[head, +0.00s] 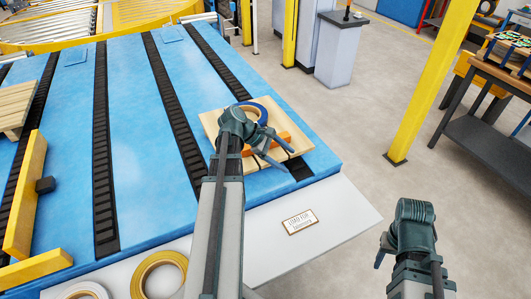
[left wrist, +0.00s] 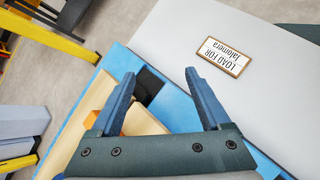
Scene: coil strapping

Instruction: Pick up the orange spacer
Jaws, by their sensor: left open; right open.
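The orange spacer (head: 282,139) is a block lying on a light wooden pallet (head: 210,122) at the right end of the blue bed. My left arm partly covers it in the head view. My right gripper (head: 392,252) is open, over the floor at right.
A blue ring (head: 262,110) lies on the pallet behind my left gripper. A label plate (head: 300,221) lies on the pale ledge in front. A yellow ring (head: 158,272) is at the near edge. A yellow post (head: 432,85) and dark workbench (head: 490,120) stand right, with bare floor between.

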